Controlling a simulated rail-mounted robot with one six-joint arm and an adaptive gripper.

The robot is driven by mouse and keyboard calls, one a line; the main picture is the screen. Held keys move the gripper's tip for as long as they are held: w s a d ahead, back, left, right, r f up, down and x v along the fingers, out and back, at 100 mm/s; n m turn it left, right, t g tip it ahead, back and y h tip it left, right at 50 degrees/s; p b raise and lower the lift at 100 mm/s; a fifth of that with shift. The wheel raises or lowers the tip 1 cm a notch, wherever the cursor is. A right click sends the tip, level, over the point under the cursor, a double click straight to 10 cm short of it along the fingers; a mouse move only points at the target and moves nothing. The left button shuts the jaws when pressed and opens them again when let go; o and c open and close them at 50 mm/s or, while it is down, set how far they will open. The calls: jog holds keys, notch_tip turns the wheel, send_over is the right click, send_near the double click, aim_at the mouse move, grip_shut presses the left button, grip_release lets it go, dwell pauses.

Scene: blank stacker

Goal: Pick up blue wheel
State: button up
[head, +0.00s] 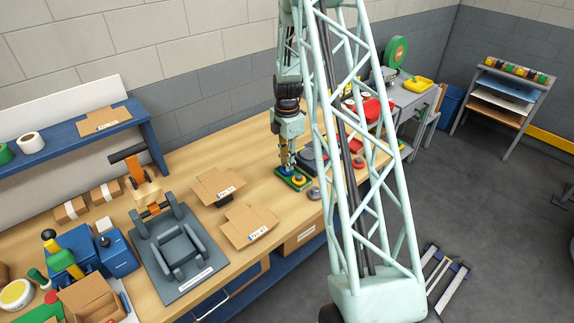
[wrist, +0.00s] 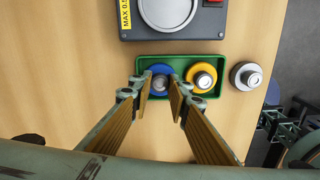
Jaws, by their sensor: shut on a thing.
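The blue wheel (wrist: 160,69) has a grey metal hub and sits in the left part of a green tray (wrist: 180,59) in the wrist view. My gripper (wrist: 161,88) has its two fingers on either side of this wheel, shut on it. A yellow wheel (wrist: 200,74) with a metal hub lies beside it in the same tray. In the head view, my gripper (head: 288,168) points down at the green tray (head: 303,187) on the workbench. The blue wheel is mostly hidden there by the fingers.
A grey wheel (wrist: 245,76) lies on the bench just right of the tray. A dark scale (wrist: 220,28) with a round plate stands directly behind the tray. Flat cardboard boxes (head: 217,186) and a grey fixture (head: 178,250) lie to the left. Bare wood lies in front of the tray.

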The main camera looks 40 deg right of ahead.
jog(key=shift+r, duration=1.35)
jog(key=s+a+r+b, duration=0.1)
jog(key=s+a, duration=0.7)
jog(key=s, duration=0.5)
jog(key=shift+s+a+r+b, duration=0.15)
jog(key=shift+s+r+b, duration=0.1)
jog(key=shift+s+b, duration=0.1)
